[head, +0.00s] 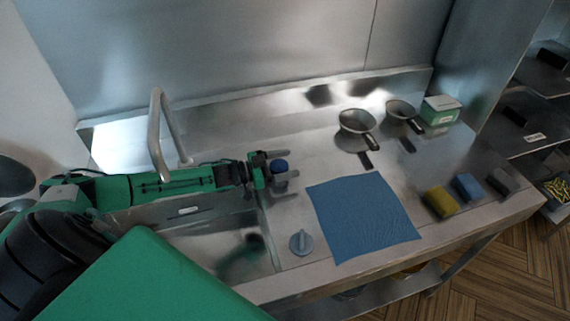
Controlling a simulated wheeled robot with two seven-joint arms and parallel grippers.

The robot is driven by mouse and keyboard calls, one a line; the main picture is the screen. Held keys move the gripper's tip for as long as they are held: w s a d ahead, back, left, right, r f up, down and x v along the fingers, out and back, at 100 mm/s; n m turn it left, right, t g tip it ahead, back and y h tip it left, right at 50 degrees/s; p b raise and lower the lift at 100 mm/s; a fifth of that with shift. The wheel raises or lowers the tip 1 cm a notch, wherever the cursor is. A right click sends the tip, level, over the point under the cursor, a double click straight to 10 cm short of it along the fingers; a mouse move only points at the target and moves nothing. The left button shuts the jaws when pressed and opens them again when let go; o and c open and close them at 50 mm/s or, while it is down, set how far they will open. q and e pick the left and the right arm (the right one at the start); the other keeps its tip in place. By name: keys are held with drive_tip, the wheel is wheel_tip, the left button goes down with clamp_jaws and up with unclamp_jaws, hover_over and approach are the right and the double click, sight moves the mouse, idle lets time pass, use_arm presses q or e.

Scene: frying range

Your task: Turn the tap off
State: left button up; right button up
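The tap's grey bent spout (155,135) rises at the back left of the sink (205,240). My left arm crosses in front of its lower end, and I see no clear water stream. A small blue-topped knob (281,164) stands on the counter right of the sink. My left gripper (283,171) is at this knob, fingers apart, one on its far side and one on its near side. Contact cannot be made out. A grey round dial with a raised grip (301,242) sits nearer the front edge. My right gripper is not in view.
A blue cloth (362,218) lies flat on the counter (290,278). Two pans (356,122) (400,109) and a green-white box (441,110) stand at the back right. Yellow (440,202), blue (468,187) and dark (501,182) blocks lie at the right. Shelves (535,125) stand beyond.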

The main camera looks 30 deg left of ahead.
use_arm(q)
drive_tip(key=shift+s+a+f, duration=0.15)
drive_tip(key=shift+s+a, duration=0.15)
drive_tip(key=shift+s, duration=0.05)
drive_tip(key=b+v, duration=0.3)
drive_tip(key=v, duration=1)
